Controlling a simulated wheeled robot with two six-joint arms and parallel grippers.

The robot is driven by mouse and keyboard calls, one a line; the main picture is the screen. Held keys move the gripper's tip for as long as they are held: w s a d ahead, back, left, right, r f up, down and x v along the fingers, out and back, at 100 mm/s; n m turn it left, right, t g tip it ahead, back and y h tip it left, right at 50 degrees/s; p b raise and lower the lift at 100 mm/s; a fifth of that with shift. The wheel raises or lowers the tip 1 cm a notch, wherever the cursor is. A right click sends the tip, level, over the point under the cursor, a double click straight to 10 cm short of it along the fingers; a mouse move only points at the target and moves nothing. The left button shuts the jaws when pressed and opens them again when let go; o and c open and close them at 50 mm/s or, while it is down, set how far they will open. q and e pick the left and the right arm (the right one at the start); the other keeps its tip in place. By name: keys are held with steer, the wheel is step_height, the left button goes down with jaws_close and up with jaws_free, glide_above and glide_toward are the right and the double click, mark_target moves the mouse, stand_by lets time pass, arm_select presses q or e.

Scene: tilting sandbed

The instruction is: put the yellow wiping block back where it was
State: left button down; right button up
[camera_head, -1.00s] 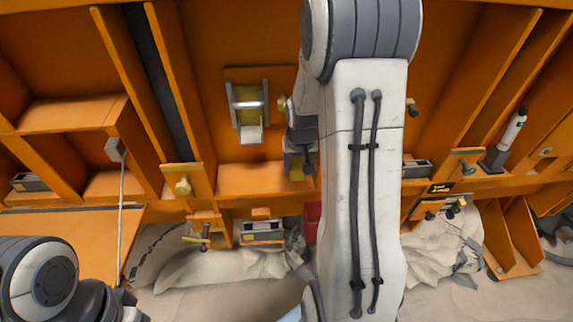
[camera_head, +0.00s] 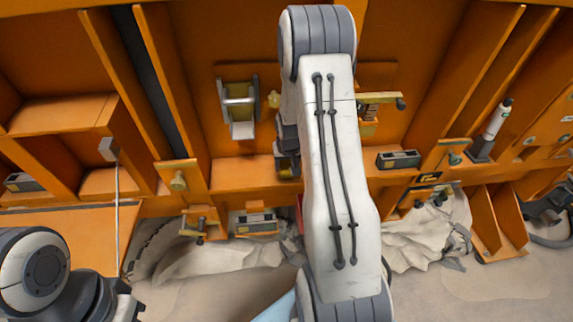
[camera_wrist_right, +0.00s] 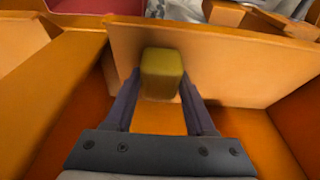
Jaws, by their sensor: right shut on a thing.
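The yellow wiping block (camera_wrist_right: 162,73) sits between the two fingertips of my right gripper (camera_wrist_right: 160,88) in the right wrist view, in front of a pale orange panel (camera_wrist_right: 225,62). Whether it touches the panel I cannot tell. In the head view my right gripper (camera_head: 288,165) points down beside my forearm, close to the orange ledge, with a small yellowish patch at its tip. My forearm covers much of the middle there. My left arm shows at the lower left; its dark end piece is cut off by the frame, and its jaws cannot be made out.
A grey bracket (camera_head: 238,105) is on the orange wall left of my right arm. A dark box (camera_head: 398,159) lies on the ledge to the right. A white cylinder (camera_head: 497,120) stands at the far right. A grey crumpled sheet (camera_head: 215,265) lies below the ledge.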

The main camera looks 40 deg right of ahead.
steer(key=shift+f, duration=0.15)
steer(key=shift+f, duration=0.15)
steer(key=o, duration=1.3)
